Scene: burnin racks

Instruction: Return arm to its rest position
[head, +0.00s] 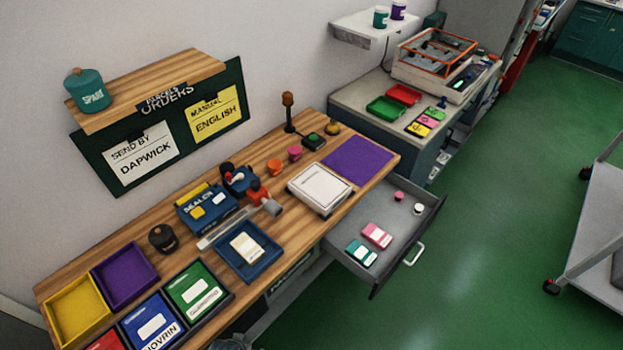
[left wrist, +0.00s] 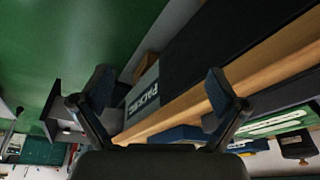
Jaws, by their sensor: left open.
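My left gripper (left wrist: 158,92) shows in the left wrist view with its two dark fingers spread wide apart. Nothing is held between the fingers. Beyond them are the edge of the wooden bench (left wrist: 270,68) and a grey panel with lettering (left wrist: 143,95) under it. In the head view neither gripper can be made out; only a small dark grey piece shows at the bottom edge by the bench front. My right gripper is in neither view.
The wooden bench (head: 275,150) carries trays, a blue sealer (head: 207,208), a white box (head: 320,188) and a purple mat (head: 357,158). An open drawer (head: 411,236) juts from its front. A grey cart (head: 600,240) stands right. The green floor (head: 480,220) between is clear.

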